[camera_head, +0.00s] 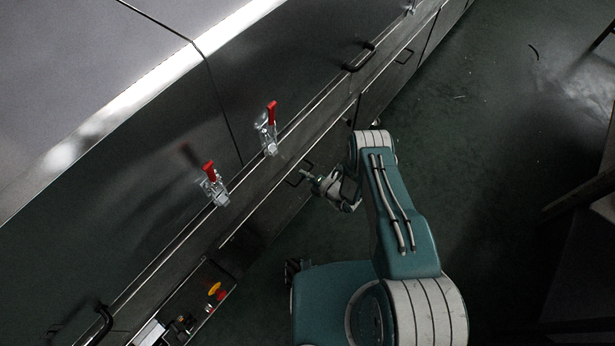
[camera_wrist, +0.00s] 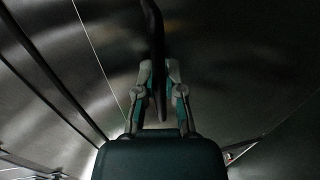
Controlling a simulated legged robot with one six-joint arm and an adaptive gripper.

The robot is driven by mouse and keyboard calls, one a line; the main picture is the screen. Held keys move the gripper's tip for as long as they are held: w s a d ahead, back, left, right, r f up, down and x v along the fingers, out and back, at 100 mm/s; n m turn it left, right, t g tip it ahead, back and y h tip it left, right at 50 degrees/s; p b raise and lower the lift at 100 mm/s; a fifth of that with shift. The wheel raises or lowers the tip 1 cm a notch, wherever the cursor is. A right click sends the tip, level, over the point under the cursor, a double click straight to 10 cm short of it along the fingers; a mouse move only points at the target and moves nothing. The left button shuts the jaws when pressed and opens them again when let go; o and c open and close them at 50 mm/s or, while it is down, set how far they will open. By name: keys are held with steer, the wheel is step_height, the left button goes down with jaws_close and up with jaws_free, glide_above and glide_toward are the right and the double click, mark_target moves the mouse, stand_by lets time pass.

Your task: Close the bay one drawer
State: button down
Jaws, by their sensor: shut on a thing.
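My gripper (camera_head: 306,175) is at a dark bar handle (camera_head: 293,181) on the low front of the long metal machine, in the middle of the head view. In the wrist view my gripper (camera_wrist: 159,78) has its two fingers closed around the dark handle bar (camera_wrist: 153,28), which runs up out of the picture. An open drawer (camera_head: 233,287) with small items in it shows at the lower left of the head view, left of my gripper. I cannot tell from the markings which drawer is bay one.
Two red-handled toggle clamps (camera_head: 209,170) (camera_head: 272,113) sit on the machine's upper edge. Black handles stick out at the upper right (camera_head: 360,57) and lower left (camera_head: 103,322). Dark green floor (camera_head: 480,130) is clear to the right. A table-like frame (camera_head: 585,195) stands at the right edge.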

steer(key=c, duration=0.7)
jaws_free()
steer(key=v, duration=1.1)
steer(key=shift+s+d+f, duration=0.1)
steer(key=shift+s+d, duration=0.15)
steer(key=shift+d, duration=0.1)
steer(key=w+a+r+n+g+y, duration=0.15)
steer(key=r+n+g, duration=0.25)
steer(key=r+n, duration=0.75)
steer(key=w+a+r+n+g+y, duration=0.15)
steer(key=w+r+n+g, duration=0.35)
steer(key=r, duration=1.2)
steer(key=s+r+n+g+h, duration=0.1)
steer(key=s+r+n+h, duration=0.2)
steer(key=s+r+n, duration=0.4)
steer(key=s+r+n+g+h, duration=0.1)
steer(key=s+r+n+h, duration=0.2)
steer(key=r+n, duration=0.35)
steer(key=s+d+r+n+t+h, duration=0.2)
steer(key=s+d+r+n+h, duration=0.1)
steer(key=s+r+n, duration=0.1)
steer(key=s+d+r+n+t+h, duration=0.2)
steer(key=s+d+r+n+h, duration=0.1)
steer(key=s+r+n, duration=0.2)
steer(key=s+d+r+n+t+h, duration=0.3)
steer(key=s+d+r+n, duration=0.1)
steer(key=s+r, duration=0.3)
steer(key=shift+s+d+r+n, duration=0.1)
steer(key=shift+s+r+n, duration=0.1)
steer(key=shift+s+n, duration=0.15)
